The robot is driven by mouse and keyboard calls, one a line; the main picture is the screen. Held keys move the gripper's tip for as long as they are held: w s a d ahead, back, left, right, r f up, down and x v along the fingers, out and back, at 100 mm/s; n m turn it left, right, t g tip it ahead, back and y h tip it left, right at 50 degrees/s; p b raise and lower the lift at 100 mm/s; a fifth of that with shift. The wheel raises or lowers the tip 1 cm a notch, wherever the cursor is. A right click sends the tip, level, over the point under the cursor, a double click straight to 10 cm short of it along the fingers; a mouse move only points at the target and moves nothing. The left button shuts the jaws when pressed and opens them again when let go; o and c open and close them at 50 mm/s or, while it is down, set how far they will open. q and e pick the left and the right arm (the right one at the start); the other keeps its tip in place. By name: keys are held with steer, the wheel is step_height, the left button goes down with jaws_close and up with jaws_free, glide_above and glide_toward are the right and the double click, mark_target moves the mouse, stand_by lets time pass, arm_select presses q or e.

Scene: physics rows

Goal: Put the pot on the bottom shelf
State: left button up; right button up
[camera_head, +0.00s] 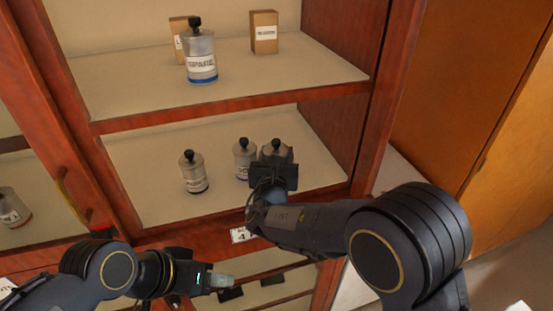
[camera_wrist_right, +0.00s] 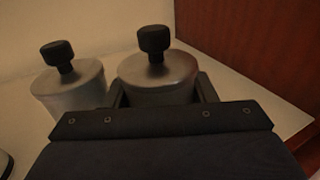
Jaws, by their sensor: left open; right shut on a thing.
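A grey pot (camera_head: 278,149) with a black knob lid stands at the right end of a row on the cabinet's lower shelf (camera_head: 150,205). My right gripper (camera_head: 275,168) reaches in from the front and is shut on this pot. In the right wrist view, the pot (camera_wrist_right: 158,78) sits between the two fingers, upright. I cannot tell whether its base touches the shelf; the gripper hides it. My left gripper (camera_head: 212,281) is open and empty, low in front of the cabinet.
Two similar pots (camera_head: 193,172) (camera_head: 243,158) stand left of the held one, the nearer close beside it. The upper shelf (camera_head: 130,95) holds a labelled bottle (camera_head: 200,57) and two boxes (camera_head: 263,32). The cabinet's right wall (camera_head: 340,125) is close. Another opening (camera_head: 270,262) lies below.

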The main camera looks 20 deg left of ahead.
steer(key=shift+f, duration=0.2)
steer(key=o, duration=1)
steer(key=shift+r, duration=0.1)
steer(key=shift+r, duration=0.15)
steer(key=shift+s, duration=0.35)
steer(key=s+b, duration=0.1)
steer(key=s, duration=0.2)
steer(key=s+d+b, duration=0.1)
steer(key=s, duration=0.3)
steer(key=s+d, duration=0.1)
steer(key=s, duration=0.3)
steer(key=shift+d+b, duration=0.25)
steer(key=shift+b, duration=0.15)
